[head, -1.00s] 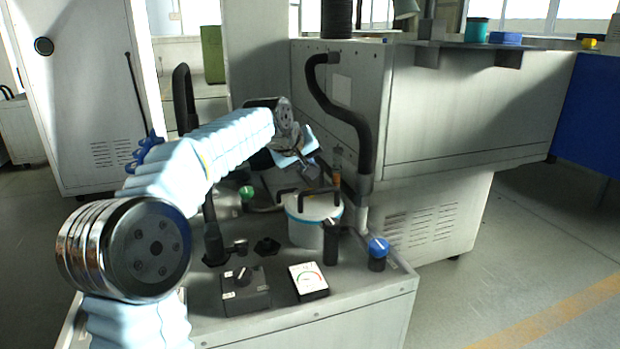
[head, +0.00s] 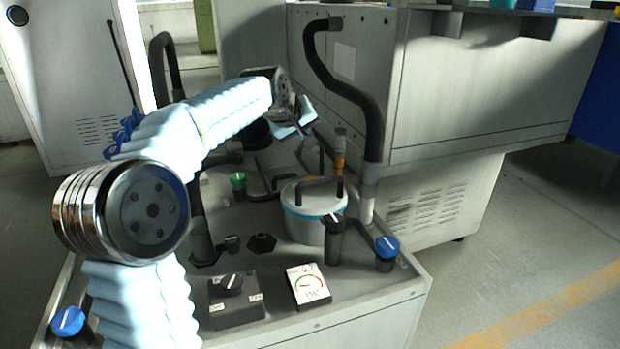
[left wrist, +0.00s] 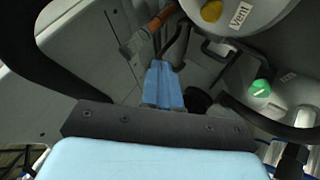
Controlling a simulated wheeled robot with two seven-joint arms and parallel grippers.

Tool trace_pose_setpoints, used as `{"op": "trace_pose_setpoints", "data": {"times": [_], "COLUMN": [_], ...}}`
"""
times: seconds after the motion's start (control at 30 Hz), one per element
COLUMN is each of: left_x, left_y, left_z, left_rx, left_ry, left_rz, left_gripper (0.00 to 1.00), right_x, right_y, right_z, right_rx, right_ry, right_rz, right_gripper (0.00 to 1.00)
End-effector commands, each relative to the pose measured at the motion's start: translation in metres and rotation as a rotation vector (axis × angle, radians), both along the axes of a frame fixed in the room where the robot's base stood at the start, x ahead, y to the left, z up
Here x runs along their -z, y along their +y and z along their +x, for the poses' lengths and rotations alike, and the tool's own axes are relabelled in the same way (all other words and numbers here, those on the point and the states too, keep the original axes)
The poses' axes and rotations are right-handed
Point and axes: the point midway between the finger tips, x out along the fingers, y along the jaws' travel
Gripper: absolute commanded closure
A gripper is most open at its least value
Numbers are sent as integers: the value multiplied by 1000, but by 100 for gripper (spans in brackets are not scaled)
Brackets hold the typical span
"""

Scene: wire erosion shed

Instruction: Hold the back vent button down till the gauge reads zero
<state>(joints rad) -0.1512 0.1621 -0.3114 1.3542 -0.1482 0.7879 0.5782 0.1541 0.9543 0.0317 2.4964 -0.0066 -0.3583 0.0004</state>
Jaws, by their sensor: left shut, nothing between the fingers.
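A yellow button (left wrist: 212,11) beside a "Vent" label (left wrist: 240,18) shows at the top of the left wrist view, on a pale round body. A green button (left wrist: 260,88) sits lower right there; a green cap also shows in the head view (head: 238,180). My left gripper (head: 306,128) hangs above the back of the bench. Its blue fingers (left wrist: 163,85) are shut and empty, apart from the yellow button. My right gripper is out of view.
A white pot (head: 305,228) with a blue band and black handles stands mid-bench. An orange fitting (head: 340,151) and a thick black hose (head: 372,120) rise behind it. A black selector box (head: 237,310) and blue knobs (head: 386,244) are at the front.

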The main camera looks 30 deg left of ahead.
Motion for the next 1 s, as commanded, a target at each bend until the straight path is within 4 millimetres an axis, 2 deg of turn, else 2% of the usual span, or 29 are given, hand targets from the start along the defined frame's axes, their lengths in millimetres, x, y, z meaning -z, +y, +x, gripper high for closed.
{"op": "trace_pose_setpoints", "data": {"times": [0.13, 0.2, 0.5, 0.7, 1.0], "left_x": [20, 35, 71, 78, 77], "left_y": [0, 0, 0, 0, 0], "left_z": [-1, -1, -1, 0, 0], "left_rx": [0, -1, 0, -1, -1], "left_ry": [4, 1, 0, -1, -1], "left_rz": [-1, -1, 0, 1, 1], "left_gripper": [100, 100, 100, 100, 100], "right_x": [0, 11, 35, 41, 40], "right_y": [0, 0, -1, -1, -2], "right_z": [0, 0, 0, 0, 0], "right_rx": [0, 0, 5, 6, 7], "right_ry": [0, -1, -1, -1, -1], "right_rz": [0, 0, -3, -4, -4], "right_gripper": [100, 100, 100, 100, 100]}}
